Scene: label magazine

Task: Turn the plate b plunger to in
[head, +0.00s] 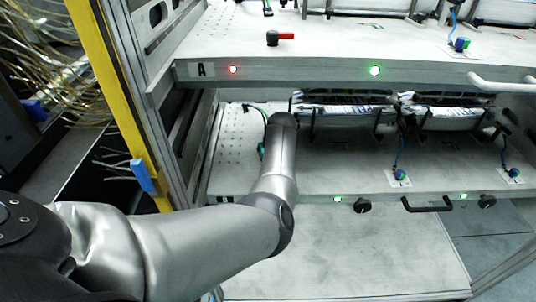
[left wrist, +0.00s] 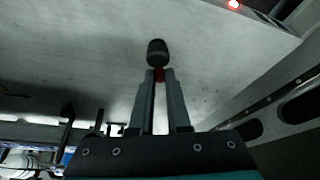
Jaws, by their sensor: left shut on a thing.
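The lower plate b (head: 250,180) shows in the head view, with a B mark on its front edge. My left arm reaches over it, and its end hides my left gripper and the plunger there. In the left wrist view my left gripper (left wrist: 159,76) has its fingers closed together on a small red part. This is part of the plate b plunger (left wrist: 157,52), whose dark rounded body shows just past the fingertips. I cannot tell which way the plunger is turned. My right gripper is not in view.
The upper plate A (head: 330,50) overhangs the back of plate b and carries a similar black and red plunger (head: 279,38). A red lamp (head: 233,69) and a green lamp (head: 375,70) are on its front.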

